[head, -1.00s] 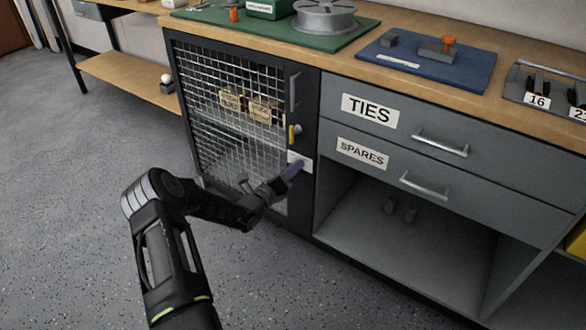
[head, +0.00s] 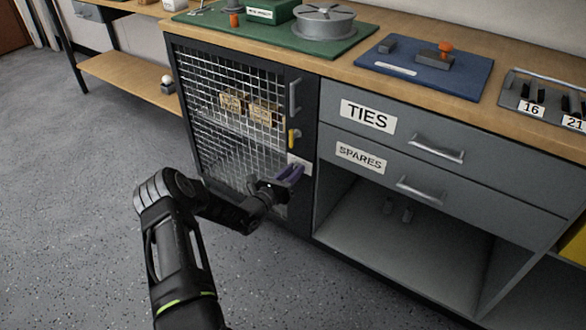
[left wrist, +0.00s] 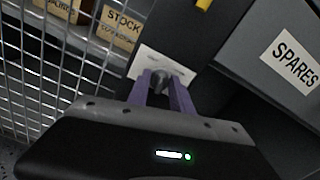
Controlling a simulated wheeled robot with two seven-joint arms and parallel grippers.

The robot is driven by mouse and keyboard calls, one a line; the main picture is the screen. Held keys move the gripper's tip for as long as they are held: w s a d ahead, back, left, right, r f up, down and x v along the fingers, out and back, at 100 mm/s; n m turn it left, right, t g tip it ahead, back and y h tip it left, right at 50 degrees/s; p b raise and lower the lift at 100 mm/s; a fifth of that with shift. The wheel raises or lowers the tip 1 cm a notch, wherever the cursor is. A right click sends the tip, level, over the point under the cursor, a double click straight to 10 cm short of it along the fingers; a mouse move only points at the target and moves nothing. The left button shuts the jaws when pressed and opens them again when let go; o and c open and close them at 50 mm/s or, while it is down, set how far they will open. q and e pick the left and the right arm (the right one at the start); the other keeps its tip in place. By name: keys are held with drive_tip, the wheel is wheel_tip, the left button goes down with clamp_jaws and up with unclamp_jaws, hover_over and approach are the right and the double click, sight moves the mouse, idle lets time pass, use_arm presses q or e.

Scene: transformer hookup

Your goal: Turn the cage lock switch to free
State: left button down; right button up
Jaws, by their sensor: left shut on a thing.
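The mesh cage door (head: 225,110) is closed, with a yellow lever (head: 293,137) and an upright grey handle (head: 295,96) on its dark frame. Below the lever is a small white label plate (head: 300,163), its print too small to read. My left gripper (head: 291,175) is at this plate. In the left wrist view its purple fingers (left wrist: 164,90) are closed around a small grey knob (left wrist: 159,80) in front of the white plate (left wrist: 150,62). The fingers hide part of the knob, so its setting cannot be told. My right gripper is not in view.
To the right are drawers labelled TIES (head: 368,116) and SPARES (head: 361,157), above an open shelf space (head: 390,240). Labelled boxes (head: 248,106) stand inside the cage. The worktop above holds a green mat (head: 215,22) and a blue mat (head: 470,85). The floor at left is clear.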

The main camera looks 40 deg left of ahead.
use_arm(q)
drive_tip(key=shift+d+m+p, duration=0.15)
drive_tip(key=shift+m+p, duration=0.85)
drive_tip(key=shift+m, duration=5)
drive_tip(key=shift+f, duration=0.1)
drive_tip(key=c, duration=1.2)
unclamp_jaws()
drive_tip(key=shift+o, duration=0.2)
